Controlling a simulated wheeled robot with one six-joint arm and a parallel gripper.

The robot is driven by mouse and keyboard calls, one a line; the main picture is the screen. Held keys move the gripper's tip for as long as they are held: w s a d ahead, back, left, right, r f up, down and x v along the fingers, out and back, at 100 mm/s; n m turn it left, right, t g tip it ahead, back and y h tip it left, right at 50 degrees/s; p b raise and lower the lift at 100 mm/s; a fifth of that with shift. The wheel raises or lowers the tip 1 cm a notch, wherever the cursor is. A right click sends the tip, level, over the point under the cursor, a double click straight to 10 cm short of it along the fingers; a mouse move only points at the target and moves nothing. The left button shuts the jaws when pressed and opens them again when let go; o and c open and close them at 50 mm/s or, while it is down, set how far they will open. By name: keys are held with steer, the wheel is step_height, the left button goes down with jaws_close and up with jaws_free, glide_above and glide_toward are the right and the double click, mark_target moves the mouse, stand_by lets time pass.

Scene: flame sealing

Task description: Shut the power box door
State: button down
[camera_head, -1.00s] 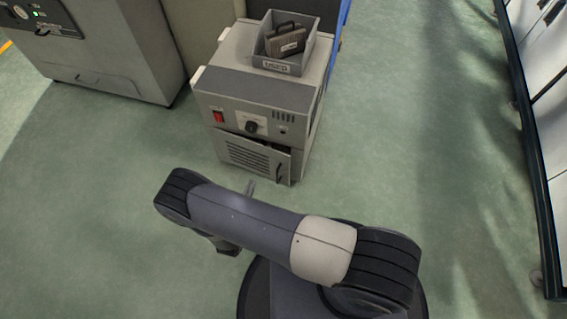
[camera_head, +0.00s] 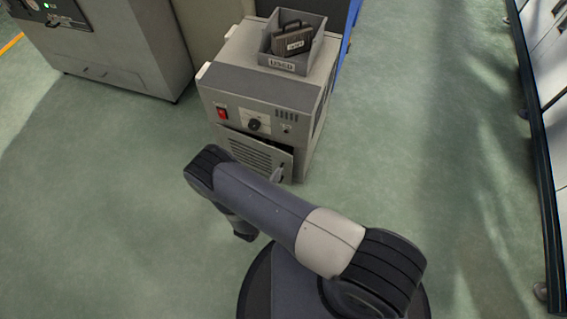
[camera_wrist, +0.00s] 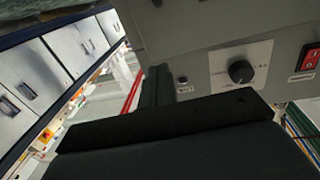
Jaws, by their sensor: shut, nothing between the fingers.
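The power box (camera_head: 262,95) is a grey cabinet with a red switch and a black knob on its front. Its vented door (camera_head: 252,153) is low on the front and stands slightly ajar, with a dark gap along its top edge toward the right.
A large grey machine (camera_head: 110,45) stands at the left. A dark-framed white unit (camera_head: 548,110) runs along the right. The green floor between is clear.

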mark_target(288, 156)
steer(key=shift+b+x, duration=0.4)
steer(key=shift+x, duration=2.15)
steer(key=shift+w+d+f+b, duration=0.15)
steer(key=shift+w+d+b, duration=0.15)
steer(key=shift+w+b, duration=0.2)
steer(key=shift+w+d, duration=0.25)
steer(key=shift+w, duration=0.25)
steer(key=shift+s, duration=0.1)
